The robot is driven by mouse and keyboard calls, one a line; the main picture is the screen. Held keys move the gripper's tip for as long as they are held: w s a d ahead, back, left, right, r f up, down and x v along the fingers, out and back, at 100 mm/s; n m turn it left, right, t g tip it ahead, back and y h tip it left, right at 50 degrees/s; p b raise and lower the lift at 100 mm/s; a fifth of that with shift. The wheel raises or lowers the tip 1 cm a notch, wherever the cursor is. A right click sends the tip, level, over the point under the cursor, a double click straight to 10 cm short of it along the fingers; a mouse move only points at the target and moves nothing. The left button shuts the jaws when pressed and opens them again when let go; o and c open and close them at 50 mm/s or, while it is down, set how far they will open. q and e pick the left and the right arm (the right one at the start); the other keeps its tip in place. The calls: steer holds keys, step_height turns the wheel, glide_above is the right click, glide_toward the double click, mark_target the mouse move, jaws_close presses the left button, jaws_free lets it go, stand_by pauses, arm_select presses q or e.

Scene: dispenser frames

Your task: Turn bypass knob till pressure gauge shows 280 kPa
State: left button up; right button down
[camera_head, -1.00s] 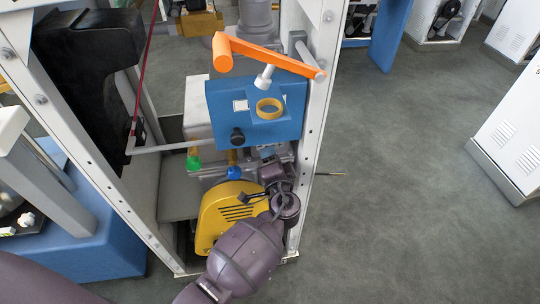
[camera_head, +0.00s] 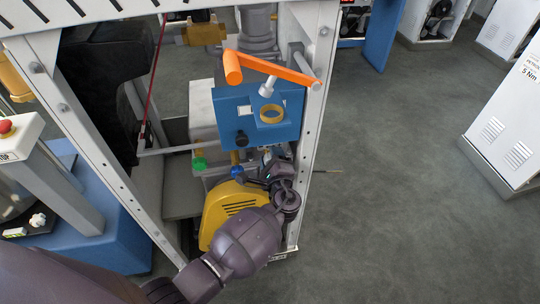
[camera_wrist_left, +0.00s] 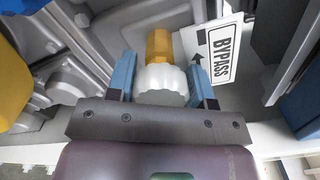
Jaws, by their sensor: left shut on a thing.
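The bypass knob, a white ribbed knob (camera_wrist_left: 161,82) on a brass stem, shows in the left wrist view beside a white BYPASS label (camera_wrist_left: 224,50) with a black arrow. My left gripper (camera_wrist_left: 163,88) has its two blue fingers on either side of the knob and is shut on it. In the head view the left gripper (camera_head: 280,165) reaches into the frame below the blue box, and the knob cannot be made out there. I cannot make out a pressure gauge face or reading in either view. My right gripper is not in view.
A blue box (camera_head: 226,118) with a yellow ring (camera_head: 271,113) and an orange lever (camera_head: 275,68) stands above the gripper. A yellow housing (camera_head: 225,208) is just left of it, and green (camera_head: 199,163) and blue knobs (camera_head: 237,172) are nearby. Grey floor (camera_head: 390,190) is clear at right.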

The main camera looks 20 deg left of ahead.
arm_select(q)
steer(key=shift+r+m, duration=0.15)
steer(key=shift+m, duration=0.35)
steer(key=o, duration=0.9)
steer(key=shift+s+d, duration=0.3)
steer(key=shift+s, duration=0.15)
steer(key=shift+p+v, duration=0.7)
steer(key=shift+v, duration=4.15)
steer(key=shift+w, duration=0.1)
